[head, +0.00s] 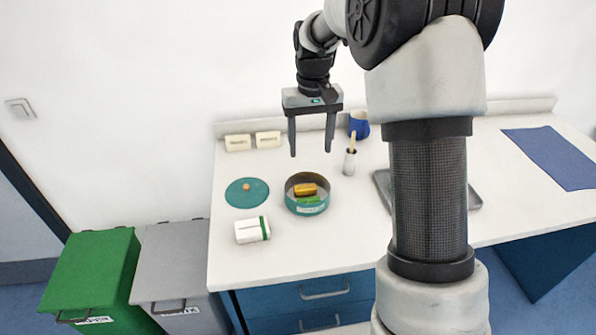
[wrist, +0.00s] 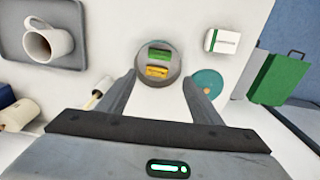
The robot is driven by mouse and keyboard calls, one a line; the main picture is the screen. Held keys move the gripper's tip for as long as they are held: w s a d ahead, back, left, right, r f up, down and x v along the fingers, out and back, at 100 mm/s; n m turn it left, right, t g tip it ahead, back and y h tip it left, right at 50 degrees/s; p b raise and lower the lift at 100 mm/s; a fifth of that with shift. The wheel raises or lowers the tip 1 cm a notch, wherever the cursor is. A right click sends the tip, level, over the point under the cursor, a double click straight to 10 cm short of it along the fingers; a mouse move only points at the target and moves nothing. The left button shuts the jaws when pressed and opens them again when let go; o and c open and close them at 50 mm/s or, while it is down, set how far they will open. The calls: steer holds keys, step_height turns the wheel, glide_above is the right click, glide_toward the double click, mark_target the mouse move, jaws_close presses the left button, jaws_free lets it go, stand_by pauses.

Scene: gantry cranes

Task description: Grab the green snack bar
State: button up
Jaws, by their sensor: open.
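The green snack bar (head: 308,200) lies inside a round teal tin (head: 306,210) on the white counter. A yellow-orange bar (head: 305,188) lies beside it, toward the wall. In the wrist view the green bar (wrist: 159,54) is at the far side of the tin (wrist: 176,70), with the yellow bar (wrist: 156,71) nearer to me. My gripper (head: 311,153) is open and empty, pointing down, above the counter and a little behind the tin. In the wrist view its fingers (wrist: 158,90) show apart, with the tin beyond them.
A teal disc (head: 240,194) with a small orange-brown item and a white-green box (head: 252,230) lie left of the tin. A small cup (head: 350,162) with a stick and a blue mug (head: 359,126) stand right. A grey tray (wrist: 70,50) holds a white mug (wrist: 48,41).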

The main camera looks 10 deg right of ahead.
glide_toward(308, 193)
steer(key=s+f, duration=0.2)
steer(key=s, duration=0.1)
steer(key=shift+a+p, duration=0.35)
steer(key=shift+p, duration=0.05)
steer(key=shift+w+f+p, duration=0.2)
steer(key=shift+f+p, duration=0.05)
steer(key=shift+f, duration=1.1)
steer(key=shift+w+f+p, duration=0.15)
steer(key=shift+f+p, duration=0.1)
steer(key=shift+f, duration=1.1)
steer(key=c, duration=0.7)
